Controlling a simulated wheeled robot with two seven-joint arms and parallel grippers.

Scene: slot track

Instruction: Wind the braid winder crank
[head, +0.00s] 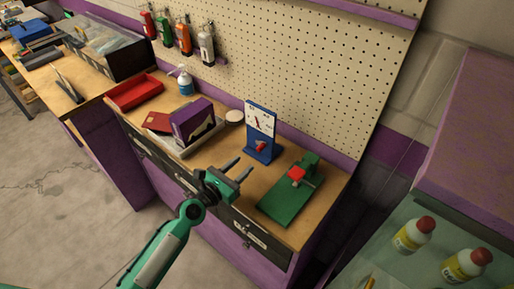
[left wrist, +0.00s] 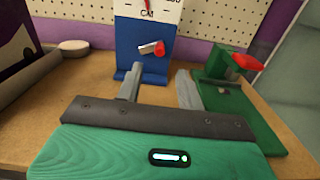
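A blue stand (head: 261,146) with a white dial face and a red pointer is upright on the wooden bench; its red-knobbed crank (head: 261,147) sticks out low on the front. In the left wrist view the crank (left wrist: 157,48) has a short metal arm and a red knob, above and beyond my fingertips. My left gripper (head: 240,168) is open and empty, in front of the blue stand and apart from it. Its two fingers (left wrist: 158,84) also show in the left wrist view, pointing toward the stand. My right gripper is not in view.
A green device (head: 284,200) with a red part sits right of the stand, close to my gripper. A purple box (head: 193,122), a white round item (head: 234,117) and a red tray (head: 134,93) lie to the left. A pegboard (head: 320,75) rises behind.

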